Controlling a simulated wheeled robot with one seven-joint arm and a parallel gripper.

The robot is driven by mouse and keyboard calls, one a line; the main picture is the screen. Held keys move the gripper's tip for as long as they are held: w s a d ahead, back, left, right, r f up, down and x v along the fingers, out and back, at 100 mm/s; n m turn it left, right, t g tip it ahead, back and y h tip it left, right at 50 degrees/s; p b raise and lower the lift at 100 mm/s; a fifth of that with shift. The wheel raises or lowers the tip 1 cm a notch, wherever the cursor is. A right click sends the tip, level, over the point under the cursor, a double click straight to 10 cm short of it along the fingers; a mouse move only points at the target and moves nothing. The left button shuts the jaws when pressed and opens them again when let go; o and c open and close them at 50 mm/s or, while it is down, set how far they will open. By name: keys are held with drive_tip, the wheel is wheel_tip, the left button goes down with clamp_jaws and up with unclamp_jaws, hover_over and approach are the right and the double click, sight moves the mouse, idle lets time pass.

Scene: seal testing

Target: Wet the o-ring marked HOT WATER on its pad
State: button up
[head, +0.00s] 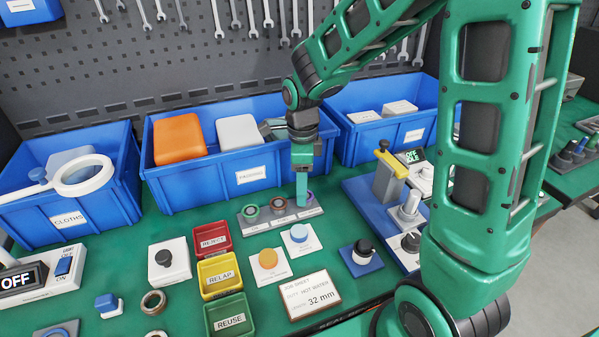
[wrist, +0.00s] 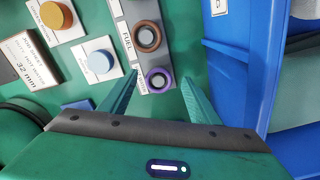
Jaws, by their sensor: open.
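A grey holder (head: 256,229) carries three o-rings on pegs in a row: a green one (head: 250,212), a brown one (head: 279,205) and a purple one. In the wrist view, FUEL reads beside the brown ring (wrist: 148,36); the purple ring's label (wrist: 143,80) is unreadable, so I cannot tell which is marked HOT WATER. My open, empty gripper (wrist: 160,76) points down with its fingertips on either side of the purple ring (wrist: 158,79).
A job sheet (head: 311,296) reads HOT WATER, 32 mm. Red REJECT (head: 212,240), yellow RELAP (head: 220,276) and green REUSE (head: 230,315) trays stand left of the pads. A blue bin (head: 205,192) stands close behind the holder. A blue-based fixture (head: 361,205) stands to the right.

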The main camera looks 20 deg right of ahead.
drive_tip(key=shift+f, duration=0.6)
drive_tip(key=c, duration=1.1)
drive_tip(key=shift+o, duration=0.9)
